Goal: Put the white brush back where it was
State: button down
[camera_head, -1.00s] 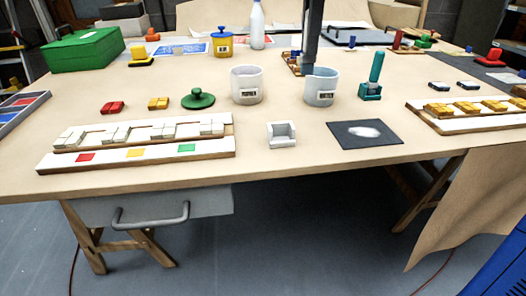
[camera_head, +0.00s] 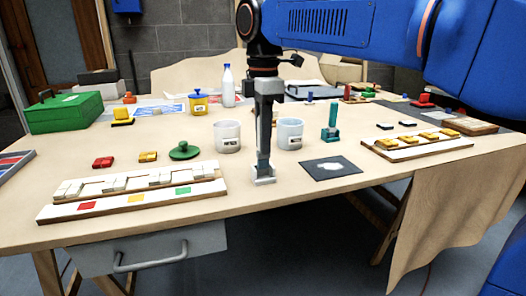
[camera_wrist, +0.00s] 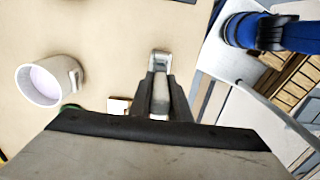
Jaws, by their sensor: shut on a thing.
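My gripper (camera_head: 263,160) points straight down at the front middle of the table, its fingers close together. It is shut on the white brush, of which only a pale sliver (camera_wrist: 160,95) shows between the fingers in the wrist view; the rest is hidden. The small white stand (camera_head: 263,178) is right at the fingertips, and a pale end shows ahead of them in the wrist view (camera_wrist: 159,58). I cannot tell whether the brush touches the stand or sits in it. A teal brush (camera_head: 333,112) stands upright in its teal stand to the right.
Two white mugs (camera_head: 227,136) (camera_head: 290,133) stand behind, either side of the gripper. A dark mat with a white patch (camera_head: 345,173) lies to the right. The white block rack (camera_head: 130,196) is to the left. The table's front edge is close in front.

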jog(key=shift+f, duration=1.6)
jog(key=shift+f, duration=0.1)
jog(key=c, duration=1.6)
grip_release()
jog(key=shift+c, duration=0.2)
notch_tip(320, 180, up, 12)
jog(key=shift+r, duration=0.15)
